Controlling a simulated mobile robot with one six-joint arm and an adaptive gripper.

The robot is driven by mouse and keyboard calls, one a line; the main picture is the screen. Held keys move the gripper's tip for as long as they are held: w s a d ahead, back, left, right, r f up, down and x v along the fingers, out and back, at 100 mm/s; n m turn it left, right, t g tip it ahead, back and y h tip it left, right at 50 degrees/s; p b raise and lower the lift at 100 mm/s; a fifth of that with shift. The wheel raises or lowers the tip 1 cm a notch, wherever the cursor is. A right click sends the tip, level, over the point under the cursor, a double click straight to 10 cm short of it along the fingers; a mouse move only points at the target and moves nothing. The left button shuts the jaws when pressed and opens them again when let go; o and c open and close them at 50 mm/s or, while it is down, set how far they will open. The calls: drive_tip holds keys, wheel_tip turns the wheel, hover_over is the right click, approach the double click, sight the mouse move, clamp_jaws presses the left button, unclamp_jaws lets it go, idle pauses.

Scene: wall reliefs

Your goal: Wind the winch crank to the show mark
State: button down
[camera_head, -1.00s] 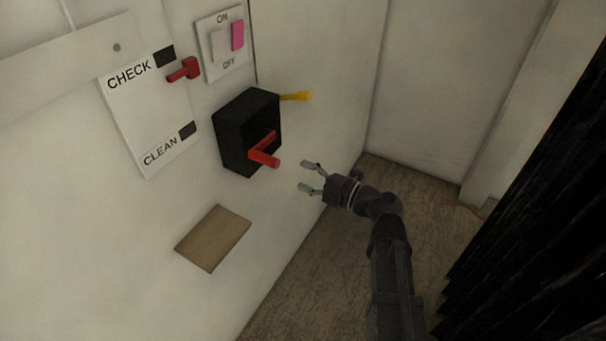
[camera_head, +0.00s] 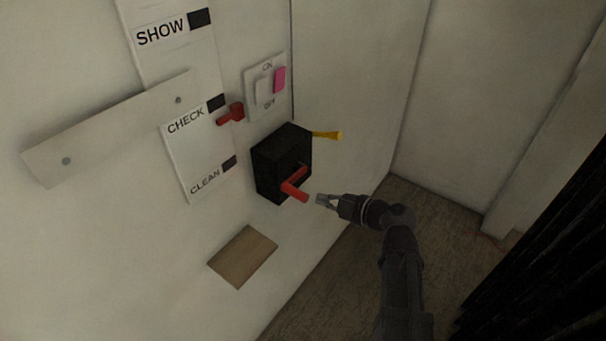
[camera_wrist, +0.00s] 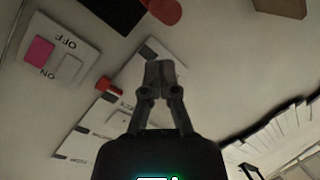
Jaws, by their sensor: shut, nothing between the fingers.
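The winch is a black box (camera_head: 283,163) on the wall with a red crank (camera_head: 295,191). The crank's grip sticks out toward the room, and its end also shows at the top of the wrist view (camera_wrist: 163,10). A white scale (camera_head: 190,150) reads SHOW, CHECK and CLEAN from top to bottom. The red pointer (camera_head: 230,115) stands beside the CHECK mark (camera_head: 216,102), well below the SHOW mark (camera_head: 199,18). My gripper (camera_head: 319,199) is shut and empty, its tips just right of the crank grip. Its closed fingers fill the middle of the wrist view (camera_wrist: 160,72). Contact cannot be told.
A yellow lever (camera_head: 327,135) juts from the box's right side. An ON/OFF switch plate (camera_head: 263,89) with a pink rocker is above it. A pale bar (camera_head: 110,130) crosses the scale. A brown panel (camera_head: 242,257) is below. A dark curtain hangs at right.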

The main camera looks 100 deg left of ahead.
wheel_tip(320, 180, up, 10)
drive_tip(key=m+t+h+p, duration=0.1)
drive_tip(key=m+t+p, duration=0.4)
drive_tip(key=m+p, duration=0.4)
drive_tip(key=p, duration=0.7)
drive_tip(key=shift+m+h, duration=0.3)
drive_tip(key=shift+h, duration=0.1)
drive_tip(key=shift+f, duration=0.25)
drive_tip(key=b, duration=0.8)
hover_over(298, 191)
drive_tip(key=w+d, duration=0.1)
drive_tip(key=f, duration=0.7)
drive_tip(key=shift+w+d+f, duration=0.1)
drive_tip(key=shift+d+f, duration=0.1)
drive_tip(key=shift+f, duration=0.05)
drive_tip(key=shift+w+f+b, duration=0.1)
drive_tip(key=shift+f+b, duration=1.4)
drive_tip(key=shift+f, duration=0.15)
drive_tip(key=shift+a, duration=0.1)
drive_tip(key=shift+w+f+t, duration=0.1)
drive_tip(key=shift+w+t, duration=0.05)
drive_tip(key=shift+t, duration=0.15)
